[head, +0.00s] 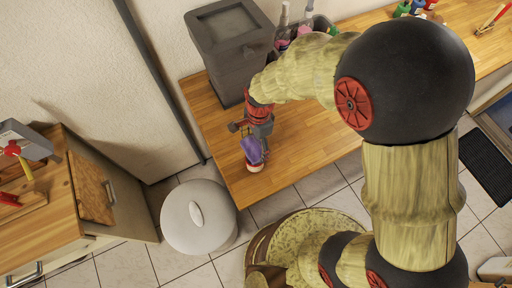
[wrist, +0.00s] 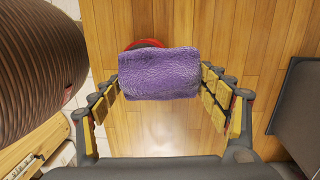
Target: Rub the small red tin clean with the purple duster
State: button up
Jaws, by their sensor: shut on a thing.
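The purple duster (wrist: 160,74) is held between the two fingers of my gripper (wrist: 164,90) in the wrist view. In the head view my gripper (head: 257,148) is low over the front left part of the wooden worktop (head: 310,150), with the duster (head: 251,150) at its tip. The small red tin (wrist: 146,44) shows as a red rim just beyond the duster in the wrist view, mostly hidden by it. In the head view the tin (head: 255,166) is partly seen under the duster, with a pale part showing. Whether duster and tin touch is hard to tell.
A dark grey bin (head: 232,45) stands at the back left of the worktop, beside a caddy of bottles (head: 305,25). A white round-lidded bin (head: 198,217) stands on the floor. A wooden cabinet (head: 60,200) with tools is at left. The worktop right of my gripper is clear.

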jog(key=shift+s+d, duration=0.15)
jog(key=shift+s, duration=1)
jog(key=shift+w+f, duration=0.2)
jog(key=shift+w, duration=0.95)
jog(key=shift+s+d+f+p, duration=0.1)
jog(key=shift+s+p, duration=0.35)
jog(key=shift+s, duration=0.8)
jog(key=shift+w, duration=0.6)
jog(key=shift+r, duration=0.2)
jog(key=shift+r+p, duration=0.2)
jog(key=shift+p, duration=0.15)
notch_tip(320, 180, up, 7)
jog(key=p, duration=0.5)
jog(key=shift+f, duration=0.2)
jog(key=shift+f, duration=0.1)
